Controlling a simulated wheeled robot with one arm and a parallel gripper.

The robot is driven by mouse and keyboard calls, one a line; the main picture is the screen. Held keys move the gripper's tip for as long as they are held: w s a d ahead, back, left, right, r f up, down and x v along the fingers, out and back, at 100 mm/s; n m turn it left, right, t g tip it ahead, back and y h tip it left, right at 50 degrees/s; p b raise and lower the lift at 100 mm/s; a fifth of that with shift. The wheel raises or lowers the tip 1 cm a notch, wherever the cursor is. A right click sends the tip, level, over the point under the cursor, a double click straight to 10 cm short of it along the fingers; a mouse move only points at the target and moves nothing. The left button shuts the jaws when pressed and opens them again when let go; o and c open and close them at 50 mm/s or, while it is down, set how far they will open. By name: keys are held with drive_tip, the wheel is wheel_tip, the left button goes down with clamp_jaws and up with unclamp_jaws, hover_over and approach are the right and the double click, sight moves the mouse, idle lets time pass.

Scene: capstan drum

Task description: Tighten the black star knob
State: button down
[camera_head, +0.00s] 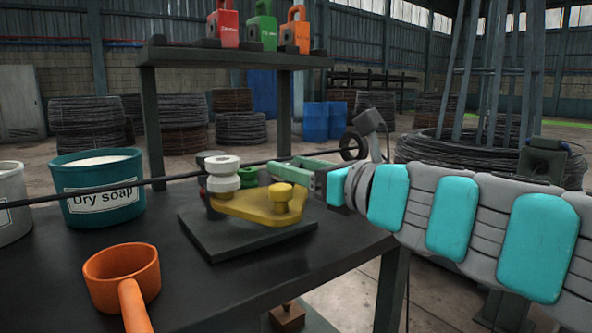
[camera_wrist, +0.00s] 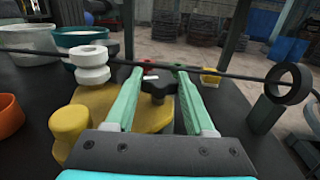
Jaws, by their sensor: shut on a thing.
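The black star knob (camera_wrist: 158,88) shows in the wrist view between the two green fingers of my gripper (camera_wrist: 158,74), above the yellow plate (camera_wrist: 103,103). My gripper is shut on the knob; contact at its lobes is hard to see. In the head view my gripper (camera_head: 283,167) reaches in from the right over the yellow plate (camera_head: 242,206), and I cannot make out the knob there.
A dark rod or wire (camera_head: 170,180) runs across the table behind the rollers and passes a black ring (camera_head: 352,147). A teal "Dry soap" tub (camera_head: 100,190) and an orange cup (camera_head: 122,275) stand on the left. A raised shelf (camera_head: 225,58) holds red, green and orange blocks.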

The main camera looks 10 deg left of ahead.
drive_tip(key=shift+s+r+m+t+h+b, duration=0.1)
drive_tip(key=shift+r+m+t+h+b, duration=0.05)
drive_tip(key=shift+m+t+h+b, duration=0.95)
drive_tip(key=shift+c, duration=1.3)
unclamp_jaws()
drive_tip(key=shift+a, duration=0.1)
drive_tip(key=shift+n+g+y+p, duration=0.5)
drive_tip(key=shift+n+y+p, duration=0.1)
drive_tip(key=shift+p, duration=0.35)
